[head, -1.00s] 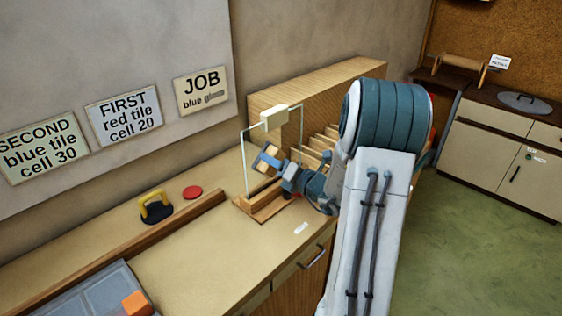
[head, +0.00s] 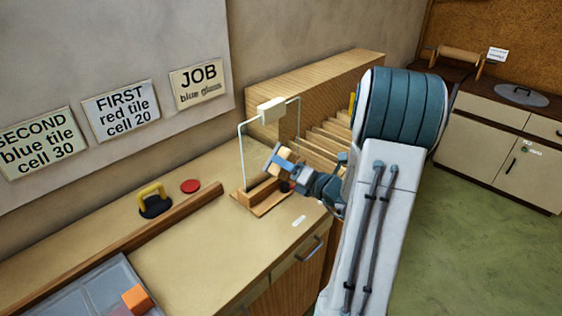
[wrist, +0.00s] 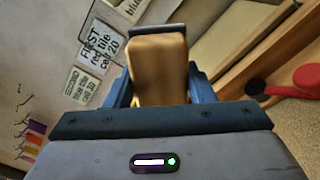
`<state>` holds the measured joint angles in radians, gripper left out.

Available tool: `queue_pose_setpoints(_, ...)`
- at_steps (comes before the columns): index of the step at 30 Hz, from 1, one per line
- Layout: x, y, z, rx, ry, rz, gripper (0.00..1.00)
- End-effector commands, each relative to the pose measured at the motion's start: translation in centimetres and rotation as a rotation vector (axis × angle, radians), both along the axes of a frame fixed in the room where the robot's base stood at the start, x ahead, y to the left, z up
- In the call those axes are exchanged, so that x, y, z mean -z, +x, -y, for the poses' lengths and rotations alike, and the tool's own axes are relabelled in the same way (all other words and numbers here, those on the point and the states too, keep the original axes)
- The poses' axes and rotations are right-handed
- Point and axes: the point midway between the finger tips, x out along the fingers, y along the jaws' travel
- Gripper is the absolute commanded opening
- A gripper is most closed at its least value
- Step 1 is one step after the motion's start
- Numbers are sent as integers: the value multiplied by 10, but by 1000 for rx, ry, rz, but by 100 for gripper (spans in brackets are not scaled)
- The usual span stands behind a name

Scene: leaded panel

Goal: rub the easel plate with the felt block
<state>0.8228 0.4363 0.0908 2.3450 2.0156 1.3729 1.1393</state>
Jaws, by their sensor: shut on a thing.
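My gripper (head: 281,168) is shut on a tan block, which I take to be the felt block (wrist: 158,72); in the wrist view it sits between the blue fingers with a dark strip along its far edge. The easel (head: 262,203) has a wooden base on the bench and a thin upright frame with a pale box on top. A clear plate inside the frame cannot be made out. My gripper holds the block at the frame, by its right half. I cannot tell whether the block touches a plate.
A slotted wooden rack (head: 325,140) stands right behind the gripper. A yellow-handled black tool (head: 154,203) and a red disc (head: 190,186) lie on the bench to the left. A grey tray (head: 95,290) with an orange block (head: 137,298) is at the front left.

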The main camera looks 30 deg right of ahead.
Motion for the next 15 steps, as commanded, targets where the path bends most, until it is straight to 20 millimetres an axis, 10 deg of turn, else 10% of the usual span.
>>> queue_pose_setpoints(15,-1,-11,4,1,0,2,31)
